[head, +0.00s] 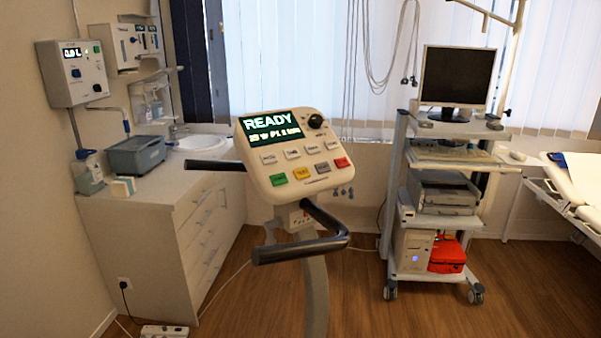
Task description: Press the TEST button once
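A cream control console (296,154) stands on a column in the middle of the head view, tilted towards me. Its screen (270,128) is lit and reads READY, with a second line of smaller text below. Two rows of buttons lie under the screen. The lower row holds a green button (278,179), a yellow button (301,173), a grey button (322,168) and a red button (342,162). The button labels are too small to read surely, so I cannot confirm which is TEST. A black knob (316,121) sits at the upper right. Neither of my grippers is in view.
Dark handlebars (301,246) curve out in front of the console and to its left. A white cabinet (160,225) with a sink (203,143) stands at left. A cart (400,180) with a monitor (457,77) stands at right, beside a bed (575,185). Wooden floor lies between.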

